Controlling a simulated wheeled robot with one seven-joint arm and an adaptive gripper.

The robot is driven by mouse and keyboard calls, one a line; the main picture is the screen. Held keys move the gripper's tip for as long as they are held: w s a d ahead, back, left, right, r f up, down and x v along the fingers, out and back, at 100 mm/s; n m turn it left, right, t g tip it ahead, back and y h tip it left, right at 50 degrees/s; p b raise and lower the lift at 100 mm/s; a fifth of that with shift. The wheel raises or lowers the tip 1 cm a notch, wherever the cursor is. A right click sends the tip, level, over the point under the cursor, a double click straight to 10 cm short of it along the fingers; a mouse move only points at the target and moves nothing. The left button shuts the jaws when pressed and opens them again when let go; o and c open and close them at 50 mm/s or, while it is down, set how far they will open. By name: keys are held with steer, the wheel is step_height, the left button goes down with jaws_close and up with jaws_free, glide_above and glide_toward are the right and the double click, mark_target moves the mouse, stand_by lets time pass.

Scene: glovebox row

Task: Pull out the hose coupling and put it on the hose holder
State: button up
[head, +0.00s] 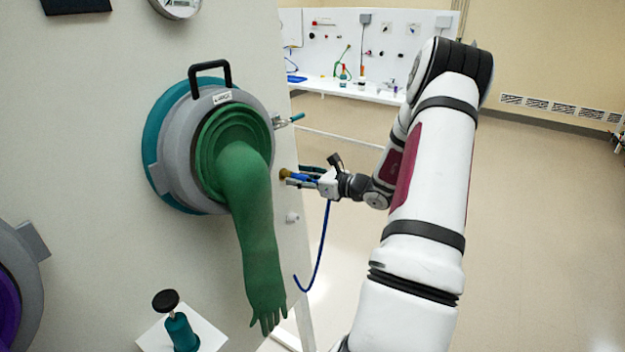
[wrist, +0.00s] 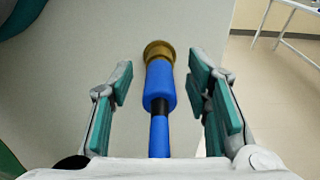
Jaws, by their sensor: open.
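The blue hose coupling (wrist: 160,88) sits at a brass port (wrist: 158,50) on the pale panel. The coupling also shows in the head view (head: 302,178), partly hidden by my gripper. A blue hose (head: 321,250) hangs from it in a curve. My gripper (wrist: 159,75) is open, with one teal-padded finger on each side of the coupling and visible gaps to both. It also shows in the head view (head: 291,178), beside the panel. A small white fitting (head: 292,217) sticks out below the port; I cannot tell whether it is the hose holder.
A green glove (head: 248,220) hangs from a grey glove port (head: 180,150) left of my gripper. A black-knobbed teal valve (head: 180,330) stands low at the front. Open floor (head: 560,220) lies to the right.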

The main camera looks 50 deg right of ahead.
mark_target(312, 180)
steer(key=shift+w, duration=0.4)
jaws_close()
steer(key=shift+s+d+r+p, duration=0.15)
steer(key=shift+s+p, duration=0.55)
steer(key=shift+s, duration=1.05)
stand_by(0.7)
steer(key=shift+s+d+r+p, duration=0.15)
steer(key=shift+s+p, duration=0.35)
steer(key=shift+s, duration=0.7)
steer(key=shift+s+a+r+p, duration=0.15)
steer(key=shift+s+p, duration=0.3)
steer(key=shift+s, duration=0.7)
steer(key=shift+d, duration=0.1)
